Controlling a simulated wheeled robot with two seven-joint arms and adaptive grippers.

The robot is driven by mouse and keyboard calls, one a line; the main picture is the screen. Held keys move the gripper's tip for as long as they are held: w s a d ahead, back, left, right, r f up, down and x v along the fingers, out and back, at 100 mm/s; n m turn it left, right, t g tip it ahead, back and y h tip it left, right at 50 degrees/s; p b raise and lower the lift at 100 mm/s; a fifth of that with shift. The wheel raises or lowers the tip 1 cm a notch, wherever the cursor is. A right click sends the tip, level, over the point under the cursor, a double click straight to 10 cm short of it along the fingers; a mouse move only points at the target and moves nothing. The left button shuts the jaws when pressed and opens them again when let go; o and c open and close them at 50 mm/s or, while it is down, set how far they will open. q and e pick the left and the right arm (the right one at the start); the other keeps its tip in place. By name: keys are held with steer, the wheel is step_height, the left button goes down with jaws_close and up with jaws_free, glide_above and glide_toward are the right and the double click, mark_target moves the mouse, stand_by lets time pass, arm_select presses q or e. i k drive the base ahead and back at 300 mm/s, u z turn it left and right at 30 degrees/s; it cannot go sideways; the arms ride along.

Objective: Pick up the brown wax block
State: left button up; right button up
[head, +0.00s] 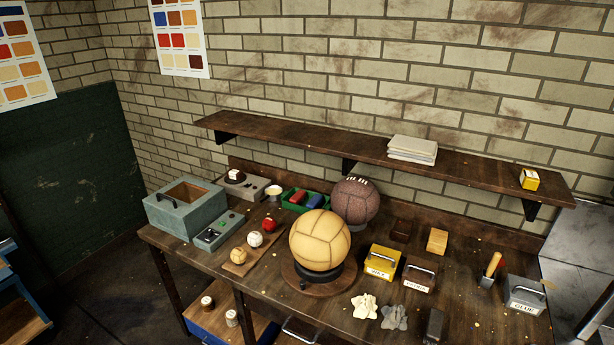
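No block is labelled as wax, so I cannot tell for certain which is the brown wax block. A dark brown block (401,230) lies on the workbench behind the yellow box, left of a tan block (437,241). Another dark block (433,325) stands near the bench's front edge. Neither of my grippers is in view.
A large tan ball (319,240) on a round stand occupies the bench's middle, with a brown ball (355,201) behind it. A yellow box (382,262) and a grey-brown box (418,275) stand right of it. A shelf (300,145) overhangs the back.

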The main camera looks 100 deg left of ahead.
mark_target(235, 175)
steer(key=u, duration=3)
